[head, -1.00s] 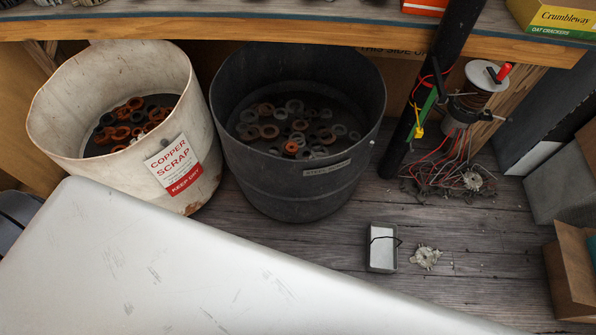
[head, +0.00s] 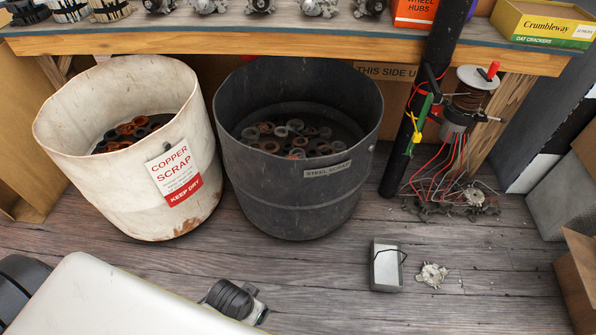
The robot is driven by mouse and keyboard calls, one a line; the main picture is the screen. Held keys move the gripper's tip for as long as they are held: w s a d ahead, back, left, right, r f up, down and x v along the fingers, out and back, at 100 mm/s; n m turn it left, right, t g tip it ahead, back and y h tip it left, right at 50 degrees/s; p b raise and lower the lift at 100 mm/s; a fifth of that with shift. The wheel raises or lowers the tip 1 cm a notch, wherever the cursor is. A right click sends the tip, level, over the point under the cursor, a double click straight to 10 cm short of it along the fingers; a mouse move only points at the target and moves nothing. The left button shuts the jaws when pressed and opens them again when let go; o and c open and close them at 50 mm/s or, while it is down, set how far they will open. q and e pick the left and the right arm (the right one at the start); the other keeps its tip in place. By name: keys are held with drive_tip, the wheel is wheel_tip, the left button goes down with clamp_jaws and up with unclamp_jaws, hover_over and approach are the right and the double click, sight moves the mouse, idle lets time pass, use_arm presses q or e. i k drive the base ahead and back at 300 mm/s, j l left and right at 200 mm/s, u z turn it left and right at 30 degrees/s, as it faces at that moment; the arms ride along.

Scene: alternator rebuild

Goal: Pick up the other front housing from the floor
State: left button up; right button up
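A small pale metal piece with an irregular, lobed rim, seemingly a front housing (head: 432,275), lies on the wooden floor at the lower right. It is just right of a small grey tray or box (head: 386,267) with a dark cord across it. A second round metal piece (head: 474,197) lies farther back on the floor, among red wires and dark clutter. Neither gripper's fingers show. A dark ribbed part, seemingly of my arm, shows at the bottom edge behind my large pale body part.
A white copper scrap bin (head: 75,120) and a dark steel scrap bin (head: 290,205) stand under the bench (head: 200,44), holding metal rings. A black post (head: 403,165) rises right of them. Cardboard boxes (head: 578,275) stand at the right edge. Floor between the bins and tray is clear.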

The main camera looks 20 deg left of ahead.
sight(438, 274)
drive_tip(key=z, duration=0.9)
